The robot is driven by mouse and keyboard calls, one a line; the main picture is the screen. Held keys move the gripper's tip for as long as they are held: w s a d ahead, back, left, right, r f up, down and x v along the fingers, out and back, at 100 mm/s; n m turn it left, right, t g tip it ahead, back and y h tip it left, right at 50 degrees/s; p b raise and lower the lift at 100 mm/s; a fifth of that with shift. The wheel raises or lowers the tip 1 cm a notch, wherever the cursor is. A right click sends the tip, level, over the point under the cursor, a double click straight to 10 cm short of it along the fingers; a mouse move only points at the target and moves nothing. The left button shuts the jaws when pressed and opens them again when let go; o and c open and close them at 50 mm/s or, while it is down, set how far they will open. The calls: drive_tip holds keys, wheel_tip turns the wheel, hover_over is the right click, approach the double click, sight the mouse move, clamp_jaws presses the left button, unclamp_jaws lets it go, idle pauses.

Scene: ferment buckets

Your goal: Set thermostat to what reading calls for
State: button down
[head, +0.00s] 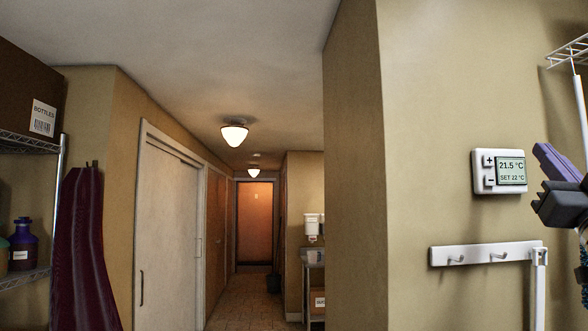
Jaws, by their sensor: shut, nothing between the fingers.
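The white thermostat (499,171) is fixed to the beige wall at the right. It has a plus button (488,160) above a minus button (489,181) on its left side. Its display (512,171) reads 21.5 °C on top and SET 22 °C below. My gripper (553,193), dark with a purple part, shows at the right edge, just right of the thermostat. It is shut and holds nothing. It appears apart from the thermostat, though its depth from the wall is hard to judge. No bucket shows in this view.
A white hook rail (486,254) is on the wall below the thermostat. A wire shelf (568,50) juts in at the upper right. A wall corner divides this wall from an open hallway (250,300). A rack with a bottles box (30,95) and a dark apron (83,250) are at left.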

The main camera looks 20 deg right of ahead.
sight(489, 160)
drive_tip(key=n, duration=0.5)
drive_tip(key=shift+w+a+n+t+y, duration=0.15)
drive_tip(key=shift+a+n+t+y, duration=0.15)
drive_tip(key=shift+a+n, duration=0.1)
drive_tip(key=shift+w+d, duration=0.35)
drive_tip(key=shift+w, duration=1.1)
drive_tip(key=shift+w+d, duration=0.3)
drive_tip(key=shift+w, duration=1.1)
drive_tip(key=shift+w+d, duration=0.35)
drive_tip(key=shift+w, duration=1.1)
drive_tip(key=shift+w, duration=0.1)
drive_tip(key=shift+w+d, duration=0.1)
drive_tip(key=shift+w, duration=0.2)
drive_tip(key=shift+w+d, duration=0.1)
drive_tip(key=shift+w, duration=0.3)
drive_tip(key=shift+s, duration=0.1)
drive_tip(key=shift+s+a, duration=0.2)
drive_tip(key=shift+s, duration=0.55)
